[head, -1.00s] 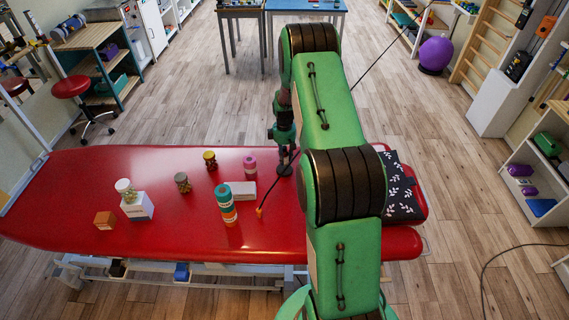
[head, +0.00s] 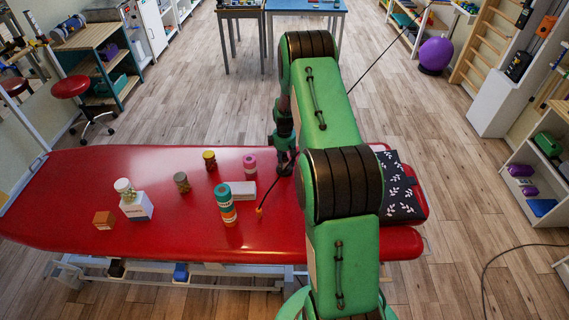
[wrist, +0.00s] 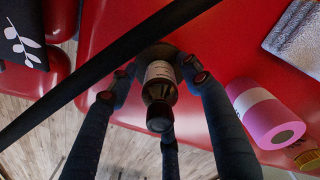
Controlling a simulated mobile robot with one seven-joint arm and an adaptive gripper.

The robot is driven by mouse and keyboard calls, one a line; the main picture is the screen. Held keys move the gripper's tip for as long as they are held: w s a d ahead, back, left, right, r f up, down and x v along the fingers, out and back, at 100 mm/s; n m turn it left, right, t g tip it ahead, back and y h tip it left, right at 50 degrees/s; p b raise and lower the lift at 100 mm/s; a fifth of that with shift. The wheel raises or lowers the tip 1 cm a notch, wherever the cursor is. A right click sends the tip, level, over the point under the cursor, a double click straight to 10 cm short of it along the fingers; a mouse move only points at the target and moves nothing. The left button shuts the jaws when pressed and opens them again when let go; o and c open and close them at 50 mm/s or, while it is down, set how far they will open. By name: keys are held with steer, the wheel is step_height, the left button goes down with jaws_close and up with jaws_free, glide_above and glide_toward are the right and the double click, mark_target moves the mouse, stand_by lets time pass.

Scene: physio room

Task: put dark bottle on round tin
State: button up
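The dark bottle (wrist: 160,88) has a pale label and a dark cap pointing towards the wrist camera. It is between the spread fingers of my gripper (wrist: 158,78), with small gaps showing at its sides. In the head view my gripper (head: 286,162) is low over the right part of the red couch, and the bottle cannot be made out there. A dark round patch lies at the bottle's far end; I cannot tell whether it is a tin or shadow. A small round olive container (head: 182,183) stands further left; I cannot tell whether it is the round tin.
A pink roll (wrist: 265,112) and a grey cloth-like block (wrist: 297,38) lie right of the fingers in the wrist view.

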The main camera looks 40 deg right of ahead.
mark_target(284, 153)
steer(key=shift+r, duration=0.1)
step_height(284, 153, up, 12)
steer(key=shift+r+p, duration=0.1)
steer(key=shift+p, duration=0.7)
stand_by(0.5)
steer(key=shift+w+a+r, duration=0.1)
steer(key=s+a+r+m+t, duration=0.1)
steer(key=s+a+r, duration=0.2)
steer(key=a+r, duration=1.05)
steer(key=s+a+r+m+t, duration=0.1)
steer(key=s+a+r, duration=0.1)
steer(key=a+r, duration=1.2)
steer(key=s+a+r+m+t, duration=0.1)
steer(key=s+a+r+t, duration=0.1)
steer(key=s+a+r, duration=0.85)
steer(key=s+a, duration=0.2)
steer(key=s, duration=0.6)
steer(key=s+a+r+m+t, duration=0.1)
steer(key=s+a, duration=0.3)
steer(key=s, duration=0.5)
steer(key=shift+a+r+t, duration=0.2)
steer(key=shift+r+t, duration=0.1)
steer(key=shift+r, duration=0.15)
